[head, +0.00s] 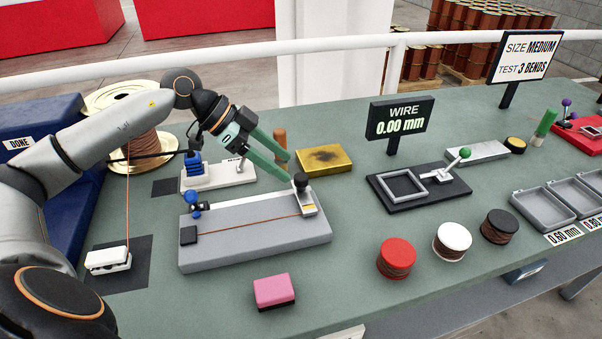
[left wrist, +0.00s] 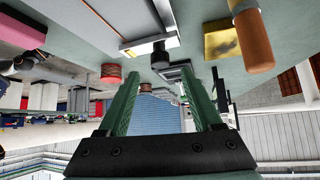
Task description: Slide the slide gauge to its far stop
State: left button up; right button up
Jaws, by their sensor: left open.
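The slide gauge looks to be the long grey block (head: 255,245) in the middle of the bench in the head view. A copper wire (head: 250,223) runs along it from a black clamp at its left to a pale slider (head: 308,203) with a black knob (head: 300,181) at its right end. My left gripper (head: 288,167) is open and empty, its green fingertips just above and beside the knob. In the left wrist view the knob (left wrist: 161,56) shows beyond and between the fingertips (left wrist: 159,73). I cannot tell whether they touch it. My right gripper is out of view.
A yellow block (head: 323,159) and a brown upright peg (head: 280,138) stand close behind the gripper. A black fixture with a green-knobbed lever (head: 420,186) is to the right. A pink block (head: 273,292) and red spool (head: 396,258) sit in front.

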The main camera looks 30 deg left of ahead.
aim_at(299, 176)
pick_arm(q)
jog(key=x, duration=0.6)
jog(key=shift+w+d+f, duration=0.1)
jog(key=shift+f, duration=0.05)
grip_shut()
dwell(0.4)
dwell(0.9)
